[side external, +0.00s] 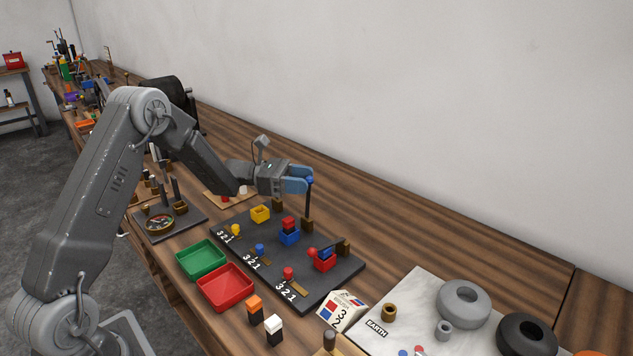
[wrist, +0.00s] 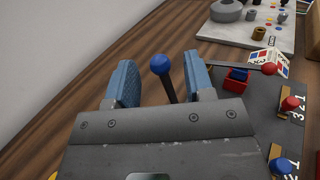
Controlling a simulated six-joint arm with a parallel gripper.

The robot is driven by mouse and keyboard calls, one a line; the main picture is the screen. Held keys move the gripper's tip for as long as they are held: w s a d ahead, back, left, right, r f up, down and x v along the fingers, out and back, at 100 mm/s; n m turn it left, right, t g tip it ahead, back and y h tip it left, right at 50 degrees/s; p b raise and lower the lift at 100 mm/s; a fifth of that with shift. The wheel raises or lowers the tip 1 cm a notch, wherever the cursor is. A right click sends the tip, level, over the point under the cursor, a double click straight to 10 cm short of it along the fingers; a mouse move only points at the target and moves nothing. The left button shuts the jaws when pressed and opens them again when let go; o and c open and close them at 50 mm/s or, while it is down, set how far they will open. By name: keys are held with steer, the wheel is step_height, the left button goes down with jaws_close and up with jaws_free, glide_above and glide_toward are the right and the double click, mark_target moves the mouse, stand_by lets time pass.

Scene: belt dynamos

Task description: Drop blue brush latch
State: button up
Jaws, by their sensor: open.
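The blue brush latch is a dark rod (side external: 309,203) with a blue ball on top, standing nearly upright from a brown block (side external: 307,225) on the dark board's far edge. My gripper (side external: 303,180) is open at the ball's height. In the wrist view the blue ball (wrist: 160,64) sits between and slightly beyond the two blue fingers, with a gap to each. In the side view a finger partly covers the ball. A blue holder (side external: 289,239) with a red block (side external: 288,222) in it stands in front of the latch.
A red-balled latch (side external: 312,253) lies lowered at the red holder (side external: 324,264), which has a blue piece in it. A yellow holder (side external: 260,213) stands left. Small knobs numbered 3 2 1 line the board's near side. Green (side external: 201,259) and red (side external: 225,287) trays lie nearer.

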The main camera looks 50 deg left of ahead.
steer(key=shift+x, duration=1.85)
steer(key=shift+c, duration=0.3)
jaws_close()
